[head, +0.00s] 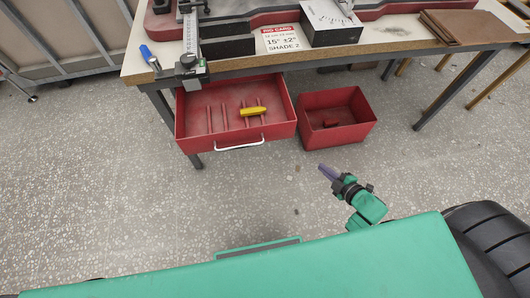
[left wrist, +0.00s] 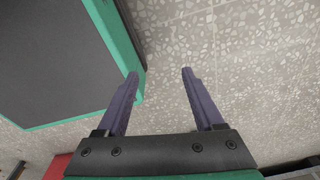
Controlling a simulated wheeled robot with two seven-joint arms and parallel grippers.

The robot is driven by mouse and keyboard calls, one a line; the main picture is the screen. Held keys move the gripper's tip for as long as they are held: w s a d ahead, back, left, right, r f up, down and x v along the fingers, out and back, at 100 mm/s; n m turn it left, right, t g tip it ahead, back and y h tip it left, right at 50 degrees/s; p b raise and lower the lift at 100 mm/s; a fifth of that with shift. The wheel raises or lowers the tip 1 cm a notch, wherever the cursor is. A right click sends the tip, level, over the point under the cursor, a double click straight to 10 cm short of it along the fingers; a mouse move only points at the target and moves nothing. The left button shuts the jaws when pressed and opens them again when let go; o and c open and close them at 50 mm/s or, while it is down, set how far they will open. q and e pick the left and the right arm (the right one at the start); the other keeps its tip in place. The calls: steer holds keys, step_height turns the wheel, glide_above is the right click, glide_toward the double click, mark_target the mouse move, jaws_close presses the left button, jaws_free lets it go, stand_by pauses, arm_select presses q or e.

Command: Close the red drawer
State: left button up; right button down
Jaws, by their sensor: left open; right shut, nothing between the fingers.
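The red drawer (head: 188,137) is pulled out from under the workbench, with a white handle (head: 239,145) on its front. Red rods and a yellow object (head: 253,111) lie inside it. My right gripper (head: 323,169) is shut and empty, in front of and to the right of the drawer, apart from it. My left gripper (left wrist: 160,72) shows only in the left wrist view; it is open and empty, with speckled floor between and beyond its fingers.
A red bin (head: 313,137) stands right of the drawer, holding a small red item. The workbench (head: 360,49) carries a caliper-like tool (head: 190,62), a blue-capped item (head: 147,53), a sign (head: 282,39) and a grey box (head: 331,22). The speckled floor before the drawer is mostly clear.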

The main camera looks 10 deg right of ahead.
mark_target(258, 128)
steer(key=a+r+n+y+b, duration=0.5)
steer(key=a+r+n+y, duration=0.4)
steer(key=a+r+n, duration=0.3)
steer(key=shift+t, duration=0.4)
steer(key=x, duration=0.3)
steer(key=w+d+x, duration=0.1)
steer(key=x, duration=0.3)
steer(key=w+d+x, duration=0.1)
steer(key=x, duration=0.3)
steer(key=shift+w+a+f, duration=0.1)
steer(key=shift+a+f, duration=0.05)
steer(key=shift+f, duration=0.15)
steer(key=shift+w, duration=0.5)
arm_select(q)
step_height(258, 128, down, 9)
steer(key=shift+w+d+r, duration=0.15)
steer(key=shift+w+d, duration=0.05)
steer(key=shift+d, duration=0.1)
steer(key=shift+s, duration=0.15)
arm_select(e)
steer(key=shift+w, duration=0.1)
